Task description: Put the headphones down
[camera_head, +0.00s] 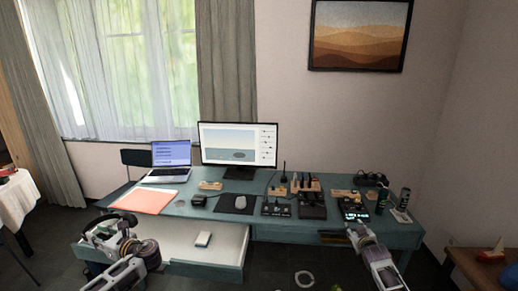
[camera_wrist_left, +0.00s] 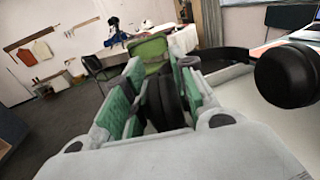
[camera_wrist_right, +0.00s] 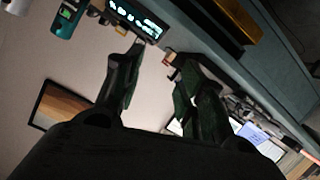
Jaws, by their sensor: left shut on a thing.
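The black headphones (camera_head: 149,250) are at the left front of the desk, over the left end of the open drawer (camera_head: 208,272). My left gripper (camera_head: 108,235) is shut on one black ear cup (camera_wrist_left: 168,100), which shows between its green pads in the left wrist view. The other ear cup (camera_wrist_left: 287,74) hangs free to the right there, with the band behind it. I cannot tell whether the headphones touch the drawer. My right gripper (camera_head: 360,232) is open and empty at the desk's right front edge; its spread fingers show in the right wrist view (camera_wrist_right: 155,62).
A white box (camera_head: 203,239) lies in the drawer, with bare floor around it. The desk (camera_head: 300,227) carries an orange folder (camera_head: 144,200), a laptop (camera_head: 170,160), a monitor (camera_head: 238,146), a mouse (camera_head: 240,202) and several dark devices toward the right.

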